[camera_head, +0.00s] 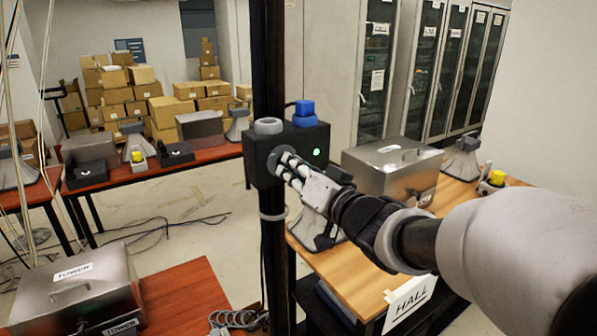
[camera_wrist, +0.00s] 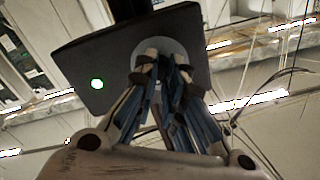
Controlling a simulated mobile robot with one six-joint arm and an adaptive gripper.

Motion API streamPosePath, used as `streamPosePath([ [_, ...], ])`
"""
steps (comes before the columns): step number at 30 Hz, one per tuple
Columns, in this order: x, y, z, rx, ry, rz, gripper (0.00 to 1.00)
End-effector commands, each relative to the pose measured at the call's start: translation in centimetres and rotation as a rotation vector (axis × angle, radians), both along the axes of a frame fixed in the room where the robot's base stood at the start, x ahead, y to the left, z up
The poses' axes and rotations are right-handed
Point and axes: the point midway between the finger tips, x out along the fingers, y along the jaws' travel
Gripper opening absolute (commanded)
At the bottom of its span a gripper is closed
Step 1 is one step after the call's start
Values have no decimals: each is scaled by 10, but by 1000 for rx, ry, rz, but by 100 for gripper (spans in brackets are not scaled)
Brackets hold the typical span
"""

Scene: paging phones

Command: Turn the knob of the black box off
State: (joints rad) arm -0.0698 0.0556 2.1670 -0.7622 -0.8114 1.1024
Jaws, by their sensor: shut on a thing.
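The black box (camera_head: 262,145) is fixed to a dark upright post in the head view. A green light (camera_head: 316,152) glows on its front face. In the wrist view the box (camera_wrist: 105,55) fills the upper middle, with the green light (camera_wrist: 97,84) left of my fingers. A round grey plate (camera_wrist: 177,45) is on the face behind the fingertips. My gripper (camera_head: 285,160) reaches the front face from the right and is shut on the knob at that plate. The fingers hide the knob itself, so its angle cannot be told.
A blue cap (camera_head: 304,108) and a grey round part (camera_head: 268,125) sit on top of the box. Below right, a wooden table (camera_head: 355,273) bears a metal case (camera_head: 392,170) and a HALL sign (camera_head: 410,303). The post (camera_head: 272,50) runs above and below the box.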

Motion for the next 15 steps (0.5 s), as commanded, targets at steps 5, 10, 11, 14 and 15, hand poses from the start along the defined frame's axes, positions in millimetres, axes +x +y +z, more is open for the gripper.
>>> streamPosePath([
  [5,0,0,-2,-138,-97,-1,0],
  [10,0,-1,-2,-273,-188,-1,0],
  [11,0,0,-2,-297,-204,0,0],
  [14,0,-1,-1,-375,-258,-2,0],
  [15,0,-1,-1,-406,-279,-2,0],
])
